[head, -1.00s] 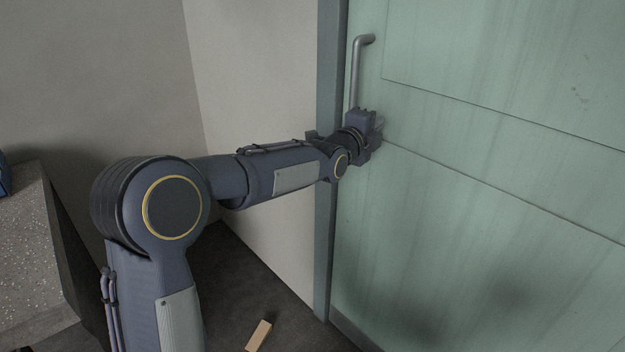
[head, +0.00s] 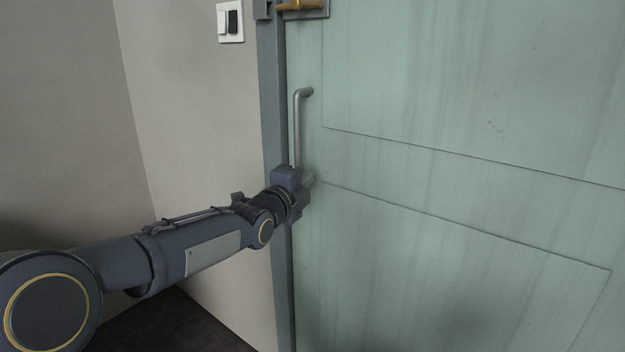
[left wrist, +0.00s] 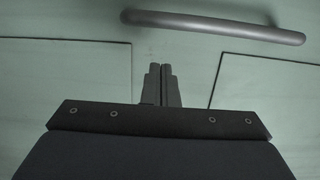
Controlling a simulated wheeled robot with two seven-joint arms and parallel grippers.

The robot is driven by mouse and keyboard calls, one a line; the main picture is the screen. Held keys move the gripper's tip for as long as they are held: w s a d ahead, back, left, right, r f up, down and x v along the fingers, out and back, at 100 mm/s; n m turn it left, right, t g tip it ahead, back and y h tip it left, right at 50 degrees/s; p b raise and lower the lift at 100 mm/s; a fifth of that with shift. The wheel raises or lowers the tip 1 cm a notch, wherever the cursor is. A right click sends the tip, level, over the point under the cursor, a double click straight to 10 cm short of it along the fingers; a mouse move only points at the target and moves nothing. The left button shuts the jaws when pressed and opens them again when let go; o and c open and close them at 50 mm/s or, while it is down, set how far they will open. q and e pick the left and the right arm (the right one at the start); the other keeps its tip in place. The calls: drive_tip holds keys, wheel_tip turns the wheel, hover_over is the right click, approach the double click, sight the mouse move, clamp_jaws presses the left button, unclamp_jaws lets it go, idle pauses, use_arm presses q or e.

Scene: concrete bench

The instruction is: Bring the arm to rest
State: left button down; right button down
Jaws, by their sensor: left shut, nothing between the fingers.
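My left arm reaches from the lower left of the head view to the green door (head: 420,240). My left gripper (head: 308,180) is at the lower end of the door's grey upright handle (head: 298,130). In the left wrist view its two fingers (left wrist: 160,72) are together with nothing between them. There the handle (left wrist: 215,27) crosses above the fingertips, apart from them in the picture. Whether the fingers touch the door panel cannot be told. My right gripper is not in view.
A brass-coloured latch (head: 300,5) sits at the top of the door beside the grey frame (head: 272,110). A light switch (head: 230,22) is on the pale wall (head: 185,90) to the left. Dark floor (head: 175,325) shows at the lower left.

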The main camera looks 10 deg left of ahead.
use_arm(q)
drive_tip(key=s+a+f+n+g+y, duration=0.1)
drive_tip(key=s+a+f+n+g, duration=0.2)
drive_tip(key=s, duration=0.4)
drive_tip(key=s+a+f+n+g+y, duration=0.1)
drive_tip(key=s+a+f+n, duration=0.2)
drive_tip(key=s+n, duration=0.35)
drive_tip(key=s+a+f+n+g, duration=0.1)
drive_tip(key=s+a+f+n, duration=0.15)
drive_tip(key=s, duration=0.65)
drive_tip(key=s+d+f+n+g+h, duration=0.1)
drive_tip(key=s+d+f+n+g, duration=0.15)
drive_tip(key=s+f+n, duration=0.55)
drive_tip(key=s+d+f+n+g, duration=0.15)
drive_tip(key=s+f+g, duration=0.25)
drive_tip(key=s, duration=0.8)
wheel_tip(320, 180, up, 23)
drive_tip(key=n+p, duration=0.1)
drive_tip(key=p, duration=2.2)
drive_tip(key=shift+s+r+p, duration=0.2)
drive_tip(key=shift+s+p, duration=0.05)
drive_tip(key=shift+p, duration=0.15)
drive_tip(key=shift+d, duration=0.1)
